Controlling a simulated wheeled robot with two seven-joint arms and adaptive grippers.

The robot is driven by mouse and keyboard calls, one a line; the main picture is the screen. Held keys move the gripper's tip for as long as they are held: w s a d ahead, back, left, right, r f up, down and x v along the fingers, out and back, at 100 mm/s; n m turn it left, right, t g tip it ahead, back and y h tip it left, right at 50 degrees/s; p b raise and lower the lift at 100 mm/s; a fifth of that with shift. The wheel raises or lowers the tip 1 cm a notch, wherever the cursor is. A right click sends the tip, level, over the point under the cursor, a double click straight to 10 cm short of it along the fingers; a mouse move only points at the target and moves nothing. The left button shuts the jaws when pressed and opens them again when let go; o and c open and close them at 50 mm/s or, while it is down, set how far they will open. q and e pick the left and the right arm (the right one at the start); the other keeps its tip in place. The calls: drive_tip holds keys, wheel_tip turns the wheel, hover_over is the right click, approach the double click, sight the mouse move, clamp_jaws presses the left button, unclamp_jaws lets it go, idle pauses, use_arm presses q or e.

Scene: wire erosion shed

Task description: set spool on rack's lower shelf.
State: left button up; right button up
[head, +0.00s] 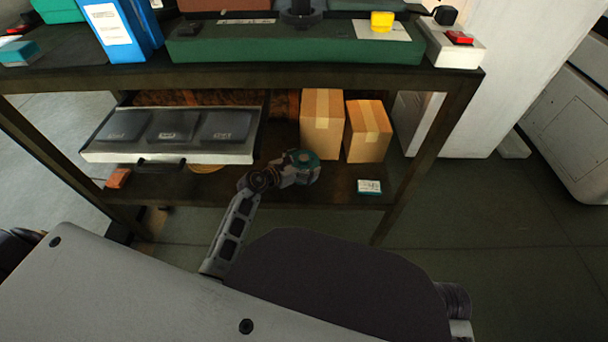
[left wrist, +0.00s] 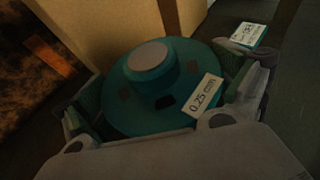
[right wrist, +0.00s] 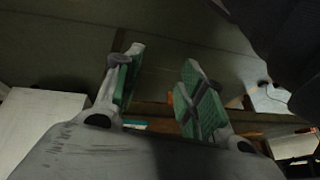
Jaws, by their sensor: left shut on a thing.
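The spool (left wrist: 128,112) is teal with a raised hub and a "0.25 mm" label, seen close in the left wrist view. It also shows as a small teal piece in the head view (head: 304,158). My left gripper (head: 300,170) is shut on it, with a finger on each side. The spool is at the rack's lower shelf (head: 335,185), in front of the cardboard boxes; I cannot tell whether it touches the shelf. My right gripper (right wrist: 162,72) is open and empty in the right wrist view; it is not seen in the head view.
Two cardboard boxes (head: 322,125) (head: 368,132) stand behind the spool. The rack's top (head: 120,75) overhangs.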

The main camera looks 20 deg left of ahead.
use_arm(q)
drive_tip(key=shift+w+f+b, duration=0.1)
drive_tip(key=shift+f+b, duration=0.2)
drive_tip(key=shift+f, duration=0.3)
use_arm(e)
drive_tip(key=shift+w+a+f+t, duration=0.1)
drive_tip(key=shift+a+f+t, duration=0.05)
drive_tip(key=shift+f, duration=0.3)
drive_tip(key=shift+w+a+f+t, duration=0.1)
drive_tip(key=shift+f+t, duration=0.05)
drive_tip(key=shift+f, duration=0.25)
use_arm(q)
drive_tip(key=shift+f, duration=0.15)
use_arm(e)
drive_tip(key=shift+f, duration=0.1)
